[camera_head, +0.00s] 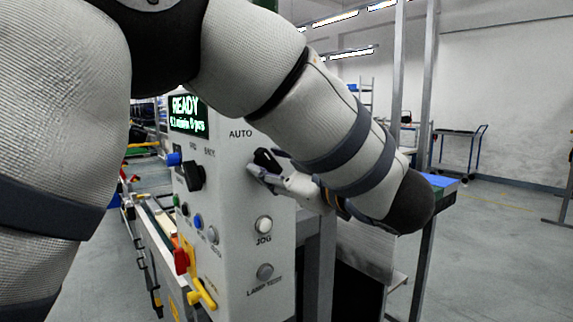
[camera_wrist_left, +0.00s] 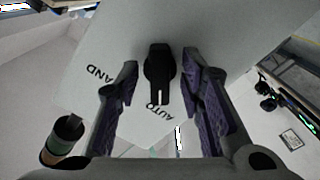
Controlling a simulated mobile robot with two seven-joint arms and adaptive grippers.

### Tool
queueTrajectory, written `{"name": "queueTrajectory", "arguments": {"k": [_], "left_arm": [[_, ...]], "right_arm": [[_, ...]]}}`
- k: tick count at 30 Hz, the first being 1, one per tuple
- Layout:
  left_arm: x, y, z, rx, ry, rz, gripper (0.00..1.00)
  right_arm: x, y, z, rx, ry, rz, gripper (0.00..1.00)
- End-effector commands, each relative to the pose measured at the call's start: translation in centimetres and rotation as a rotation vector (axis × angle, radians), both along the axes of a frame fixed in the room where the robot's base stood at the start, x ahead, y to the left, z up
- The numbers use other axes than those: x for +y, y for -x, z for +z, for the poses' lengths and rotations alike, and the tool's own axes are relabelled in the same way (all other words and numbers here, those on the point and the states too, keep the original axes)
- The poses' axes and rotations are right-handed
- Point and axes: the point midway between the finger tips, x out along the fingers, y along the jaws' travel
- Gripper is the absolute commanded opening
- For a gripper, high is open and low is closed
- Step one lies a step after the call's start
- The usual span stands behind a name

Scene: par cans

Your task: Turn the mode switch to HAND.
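The mode switch (camera_wrist_left: 159,72) is a black knob on the pale panel face. In the left wrist view its white mark points toward the AUTO label (camera_wrist_left: 160,111); the HAND label (camera_wrist_left: 97,73) is partly covered by a finger. My left gripper (camera_wrist_left: 160,75) is open, with one purple-padded finger on each side of the knob. The right finger is close to it; I cannot tell whether it touches. In the head view the gripper (camera_head: 262,172) is at the panel's right part, partly hiding the knob (camera_head: 268,159). My right gripper is not in view.
Free floor lies at the right.

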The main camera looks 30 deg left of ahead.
Motion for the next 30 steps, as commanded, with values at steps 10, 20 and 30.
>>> {"name": "queueTrajectory", "arguments": {"k": [10, 20, 30], "left_arm": [[-0.05, 0.01, -0.02, 0.0, 0.0, 0.0, 0.0], [-0.07, 0.02, -0.03, 0.051, -0.021, 0.0, 0.0], [-0.07, 0.05, -0.08, 0.291, -0.12, -0.001, 0.0]], "right_arm": [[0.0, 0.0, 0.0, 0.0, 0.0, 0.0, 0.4], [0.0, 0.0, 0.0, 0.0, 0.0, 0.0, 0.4], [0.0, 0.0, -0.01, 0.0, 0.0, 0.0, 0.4]]}}
